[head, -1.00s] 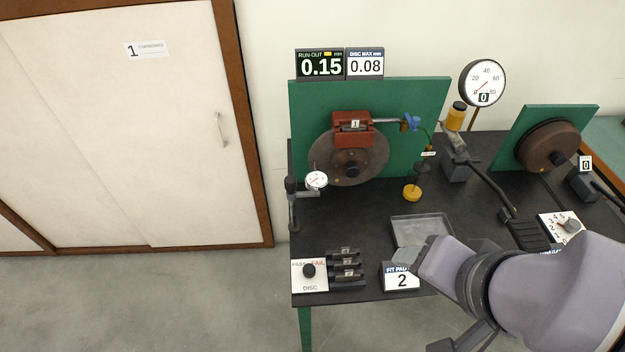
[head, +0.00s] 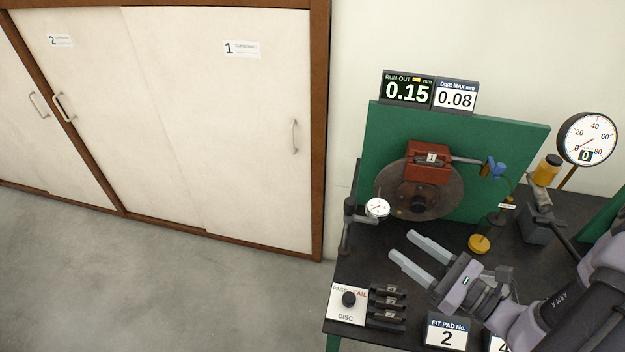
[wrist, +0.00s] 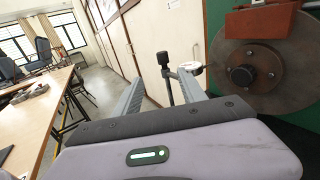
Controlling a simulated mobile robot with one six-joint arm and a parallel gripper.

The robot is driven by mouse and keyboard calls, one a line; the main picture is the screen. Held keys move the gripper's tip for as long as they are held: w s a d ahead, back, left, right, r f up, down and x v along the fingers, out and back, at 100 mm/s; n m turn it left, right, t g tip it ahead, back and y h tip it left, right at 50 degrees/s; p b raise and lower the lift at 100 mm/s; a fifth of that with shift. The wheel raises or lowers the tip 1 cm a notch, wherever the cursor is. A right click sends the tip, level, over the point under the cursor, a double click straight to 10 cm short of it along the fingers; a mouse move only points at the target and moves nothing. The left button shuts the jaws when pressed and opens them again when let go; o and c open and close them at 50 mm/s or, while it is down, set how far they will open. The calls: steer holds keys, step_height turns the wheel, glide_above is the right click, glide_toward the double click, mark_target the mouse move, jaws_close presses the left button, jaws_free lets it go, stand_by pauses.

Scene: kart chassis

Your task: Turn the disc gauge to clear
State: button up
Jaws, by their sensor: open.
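The disc gauge, a white dial on a dark stand (head: 377,208), stands at the left end of the bench, its dial beside the left rim of the brown brake disc (head: 447,194). In the wrist view the dial (wrist: 191,66) sits near the disc's left edge, beyond my jaws. My gripper (head: 403,245) is open and empty, with two long pale fingers pointing left toward the gauge stand and still apart from it. In the wrist view the fingers (wrist: 165,95) spread on either side of the gauge post (wrist: 166,76).
A red caliper (head: 428,160) sits over the disc. The RUN-OUT display (head: 407,90) reads 0.15 beside DISC MAX 0.08 (head: 455,96). A yellow-based item (head: 480,244) stands right of my fingers.

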mark_target(355, 208)
steer(key=shift+m+t, duration=0.3)
steer(key=b+x, duration=0.1)
steer(key=x, duration=0.4)
steer(key=b+x, duration=0.1)
steer(key=x, duration=0.5)
steer(key=b+x, duration=0.1)
steer(key=x, duration=0.5)
steer(key=shift+w+f, duration=0.1)
steer(key=shift+f, duration=0.25)
jaws_close()
